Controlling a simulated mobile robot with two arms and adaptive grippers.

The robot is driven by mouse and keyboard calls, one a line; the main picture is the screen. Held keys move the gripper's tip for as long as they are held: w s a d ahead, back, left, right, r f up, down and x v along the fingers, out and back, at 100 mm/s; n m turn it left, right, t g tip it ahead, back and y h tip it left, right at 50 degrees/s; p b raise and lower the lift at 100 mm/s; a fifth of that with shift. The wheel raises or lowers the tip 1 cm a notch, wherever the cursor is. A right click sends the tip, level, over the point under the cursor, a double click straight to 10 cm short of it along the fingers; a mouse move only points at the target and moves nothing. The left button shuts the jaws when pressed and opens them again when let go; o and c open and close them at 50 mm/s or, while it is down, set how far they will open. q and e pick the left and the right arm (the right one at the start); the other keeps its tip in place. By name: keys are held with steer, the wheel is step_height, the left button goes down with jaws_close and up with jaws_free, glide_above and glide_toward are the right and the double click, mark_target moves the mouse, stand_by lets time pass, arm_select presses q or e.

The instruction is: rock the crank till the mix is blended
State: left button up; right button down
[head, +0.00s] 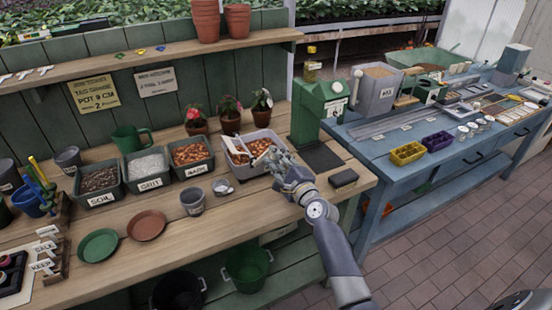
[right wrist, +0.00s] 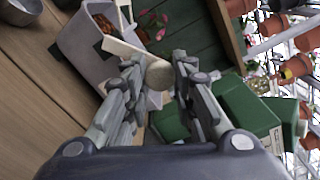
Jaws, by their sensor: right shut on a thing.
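The grey mixing tub (head: 235,157) stands on the wooden bench, with brown-orange bits inside and a pale bar across it. It also shows in the right wrist view (right wrist: 72,46). In that view the pale crank arm (right wrist: 122,50) runs out from the tub to a round, light-brown knob (right wrist: 158,74). My right gripper (head: 279,163) is at the tub's right side, shut on the knob, with one finger on either side (right wrist: 157,80). It hides most of the crank in the head view. How blended the contents are cannot be told. My left gripper is not in view.
A green machine (head: 309,103) stands close to the right of the tub. The soil, grit and bark bins (head: 145,176) line up to the left, with a grey cup (head: 192,202) in front. A black block (head: 344,178) lies near the bench's right end.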

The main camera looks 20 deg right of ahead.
stand_by(0.3)
steer(key=c, duration=1.3)
jaws_free()
steer(key=shift+f, duration=0.1)
steer(key=s, duration=1.2)
steer(key=shift+d, duration=0.25)
